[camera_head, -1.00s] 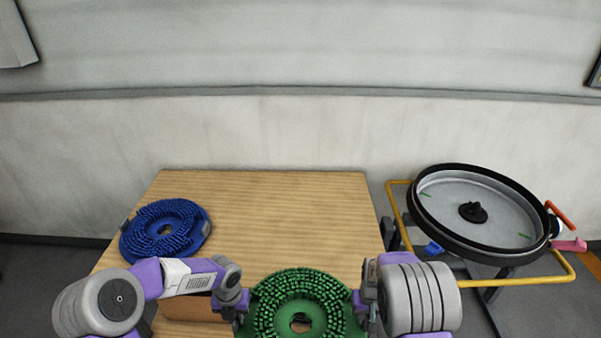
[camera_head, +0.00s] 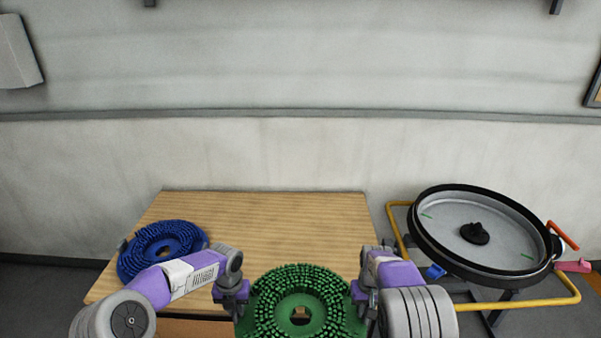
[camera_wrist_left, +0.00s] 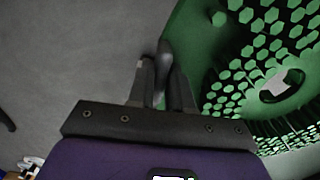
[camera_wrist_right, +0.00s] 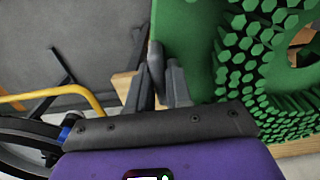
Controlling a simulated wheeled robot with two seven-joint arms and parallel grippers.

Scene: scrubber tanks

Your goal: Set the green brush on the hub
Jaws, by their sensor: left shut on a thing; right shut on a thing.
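The round green brush (camera_head: 265,298), bristles up, is held between my two grippers at the front edge of the wooden table. My left gripper (camera_head: 236,309) is shut on its left side; in the left wrist view (camera_wrist_left: 162,85) the fingers close on a dark grip at the brush's rim. My right gripper (camera_head: 366,300) is shut on its right side, and the right wrist view (camera_wrist_right: 157,80) shows a like grip between the fingers. The black hub (camera_head: 474,233) stands in the middle of the round grey pan (camera_head: 450,215) at the right, apart from the brush.
A blue brush (camera_head: 135,258) lies on the left of the wooden table (camera_head: 270,222). The table's middle and back are clear. A yellow rail (camera_head: 530,303) runs around the black-rimmed pan. A red handle (camera_head: 563,235) and a pink part (camera_head: 574,266) stick out at its right.

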